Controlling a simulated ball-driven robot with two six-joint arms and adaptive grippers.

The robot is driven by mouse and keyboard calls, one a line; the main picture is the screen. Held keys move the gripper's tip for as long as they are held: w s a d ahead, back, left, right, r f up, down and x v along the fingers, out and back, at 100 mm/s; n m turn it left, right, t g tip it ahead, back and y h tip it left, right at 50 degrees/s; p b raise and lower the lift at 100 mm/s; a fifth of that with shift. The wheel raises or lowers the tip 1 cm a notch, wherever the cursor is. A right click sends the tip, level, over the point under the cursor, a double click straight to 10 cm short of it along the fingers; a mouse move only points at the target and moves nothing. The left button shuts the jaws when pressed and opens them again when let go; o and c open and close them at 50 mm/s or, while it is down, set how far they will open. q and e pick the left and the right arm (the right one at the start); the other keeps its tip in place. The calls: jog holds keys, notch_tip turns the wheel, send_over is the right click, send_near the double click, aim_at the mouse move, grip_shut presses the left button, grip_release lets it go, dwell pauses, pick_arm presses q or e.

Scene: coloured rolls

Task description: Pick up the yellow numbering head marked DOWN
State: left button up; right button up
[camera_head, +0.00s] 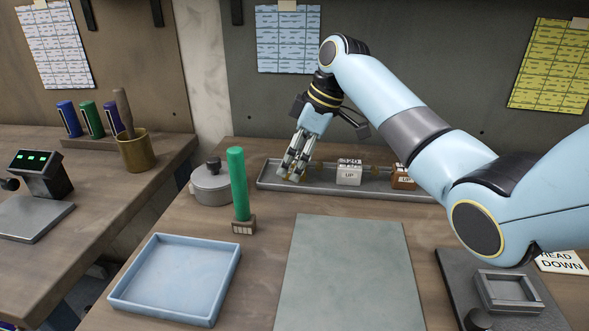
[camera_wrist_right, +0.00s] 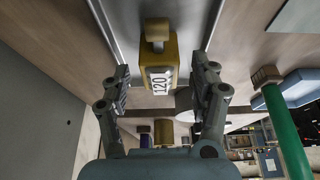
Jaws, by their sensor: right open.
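A yellow numbering head (camera_wrist_right: 158,55) with a white label reading 120 lies in the grey tray (camera_head: 385,191), seen in the right wrist view. I see no word DOWN on the side that shows. My right gripper (camera_head: 292,172) points down over the left end of the tray. Its fingers are open, one on each side of the yellow head in the wrist view, with gaps visible. In the head view the gripper mostly hides this head. A white head marked UP (camera_head: 349,173) and a partly hidden brown head (camera_head: 402,177) stand farther right in the tray. My left gripper is out of view.
A grey lidded pot (camera_head: 211,186) and a green-handled stamp (camera_head: 239,184) stand left of the tray. A blue tray (camera_head: 176,280) and a grey-green mat (camera_head: 350,275) lie nearer. A HEAD DOWN card (camera_head: 562,262) lies at the right, partly behind my arm.

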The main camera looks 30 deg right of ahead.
jog(key=shift+c, duration=0.3)
jog(key=c, duration=1.1)
grip_shut()
jog(key=shift+r, duration=0.2)
